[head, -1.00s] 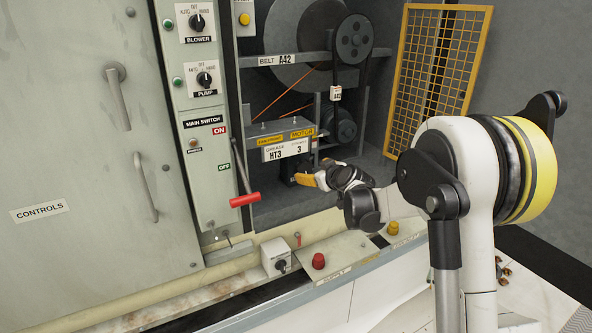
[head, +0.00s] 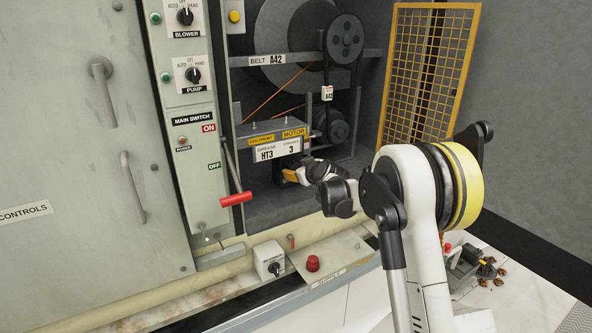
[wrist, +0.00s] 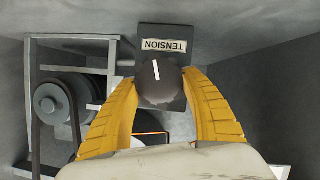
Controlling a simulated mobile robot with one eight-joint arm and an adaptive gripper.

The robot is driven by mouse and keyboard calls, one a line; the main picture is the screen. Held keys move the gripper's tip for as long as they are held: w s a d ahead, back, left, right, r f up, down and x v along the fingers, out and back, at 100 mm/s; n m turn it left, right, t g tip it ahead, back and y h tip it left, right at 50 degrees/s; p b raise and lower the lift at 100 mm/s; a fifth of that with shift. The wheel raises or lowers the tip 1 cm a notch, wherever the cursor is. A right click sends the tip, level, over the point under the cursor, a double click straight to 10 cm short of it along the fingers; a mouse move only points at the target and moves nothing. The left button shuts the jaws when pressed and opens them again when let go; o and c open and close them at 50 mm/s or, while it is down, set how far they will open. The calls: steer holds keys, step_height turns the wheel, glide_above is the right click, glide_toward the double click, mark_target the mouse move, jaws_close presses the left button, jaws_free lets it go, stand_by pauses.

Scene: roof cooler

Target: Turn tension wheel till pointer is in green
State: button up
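The tension wheel (wrist: 160,88) shows in the wrist view as a dark round knob with a white line, on a plate (wrist: 178,32) lettered TENSION. The white line points up and slightly left. My gripper (wrist: 160,82) has its two yellow fingers on either side of the wheel, spread about its width. I cannot tell whether both fingertips touch it. In the head view my gripper (head: 290,175) reaches into the bay below the grease box, and the wheel is hidden there. I cannot make out the pointer or a green band in either view.
The grease box (head: 272,142) sits just above my gripper. A red-handled lever (head: 236,199) hangs to its left. Belt pulleys (head: 344,37) stand behind, and also show at left in the wrist view (wrist: 52,104). A yellow mesh guard (head: 428,70) stands at right. A red knob (head: 312,263) is on the ledge.

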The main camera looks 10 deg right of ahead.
steer(key=shift+c, duration=0.2)
steer(key=shift+d+m+y+p, duration=0.1)
steer(key=shift+m+y+p, duration=0.5)
steer(key=shift+m, duration=0.4)
steer(key=m+g+y, duration=0.1)
steer(key=m+y, duration=0.1)
steer(key=m, duration=0.1)
steer(key=shift+w+d, duration=0.1)
steer(key=shift+d, duration=0.05)
steer(key=shift+f+m+y, duration=0.1)
steer(key=shift+m+y, duration=0.9)
steer(key=shift+m, duration=0.2)
steer(key=shift+m+y, duration=0.9)
steer(key=shift+m, duration=0.7)
steer(key=o, duration=1.2)
